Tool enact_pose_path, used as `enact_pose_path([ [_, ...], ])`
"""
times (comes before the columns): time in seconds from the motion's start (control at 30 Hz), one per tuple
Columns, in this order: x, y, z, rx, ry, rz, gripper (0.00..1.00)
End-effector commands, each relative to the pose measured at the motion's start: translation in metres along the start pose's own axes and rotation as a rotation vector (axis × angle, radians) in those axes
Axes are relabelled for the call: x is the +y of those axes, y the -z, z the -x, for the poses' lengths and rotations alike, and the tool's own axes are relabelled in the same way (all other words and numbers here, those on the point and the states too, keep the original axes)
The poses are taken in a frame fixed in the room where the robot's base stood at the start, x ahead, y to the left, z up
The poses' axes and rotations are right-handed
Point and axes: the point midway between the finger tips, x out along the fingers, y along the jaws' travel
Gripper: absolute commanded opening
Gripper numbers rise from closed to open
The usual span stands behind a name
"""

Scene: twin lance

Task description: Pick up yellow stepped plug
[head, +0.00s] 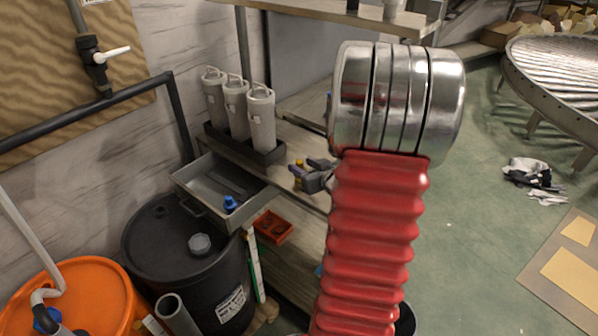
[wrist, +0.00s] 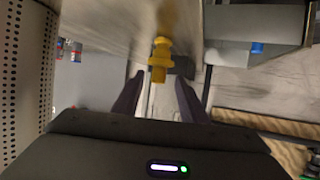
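The yellow stepped plug (wrist: 160,58) stands out in the wrist view, near the edge of a pale shelf surface. In the head view a small yellow bit of it (head: 299,163) shows beside my gripper (head: 307,169), mostly hidden. In the wrist view my gripper (wrist: 159,80) is open, with one dark finger on each side of the plug's near end. A gap shows between each finger and the plug. I cannot tell how deep the plug sits between the fingers.
A grey metal tray (head: 188,184) holding a blue piece (head: 230,203) is left of my gripper. Several pale cylinders (head: 236,105) stand in a dark rack behind. A red bin (head: 272,228) and black drum (head: 150,248) are lower.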

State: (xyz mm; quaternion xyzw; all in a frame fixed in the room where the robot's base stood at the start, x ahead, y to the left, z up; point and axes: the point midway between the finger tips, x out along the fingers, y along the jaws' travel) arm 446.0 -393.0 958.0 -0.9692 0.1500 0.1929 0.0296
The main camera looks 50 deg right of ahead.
Motion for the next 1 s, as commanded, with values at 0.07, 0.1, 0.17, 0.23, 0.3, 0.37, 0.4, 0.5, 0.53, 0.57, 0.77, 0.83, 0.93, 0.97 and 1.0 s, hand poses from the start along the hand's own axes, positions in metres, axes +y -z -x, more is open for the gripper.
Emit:
enact_pose_path([
  [0.07,0.001,0.000,-0.010,0.000,0.002,-0.001,0.39],
  [0.1,0.002,0.000,-0.015,0.000,0.002,0.000,0.39],
  [0.17,0.002,0.000,-0.022,-0.001,0.002,-0.001,0.39],
  [0.23,0.002,0.000,-0.029,0.000,0.001,-0.001,0.39],
  [0.3,0.002,0.000,-0.032,-0.001,0.001,-0.001,0.39],
  [0.37,0.002,0.000,-0.034,-0.001,0.001,-0.001,0.39],
  [0.4,0.002,0.000,-0.034,-0.001,0.001,0.000,0.39],
  [0.5,0.002,0.000,-0.034,0.000,0.000,-0.001,0.39],
  [0.53,0.003,0.000,-0.034,0.000,0.000,-0.001,0.39],
  [0.57,0.003,0.000,-0.034,0.000,0.000,-0.001,0.39],
  [0.77,0.003,0.000,-0.034,0.000,0.000,-0.001,0.39],
  [0.83,0.003,0.000,-0.034,0.000,0.000,-0.001,0.39],
  [0.93,0.003,0.000,-0.034,0.000,0.000,-0.001,0.36],
  [0.97,0.003,0.000,-0.034,0.000,0.000,-0.001,0.34],
  [1.0,0.003,0.000,-0.034,0.000,0.000,-0.001,0.31],
])
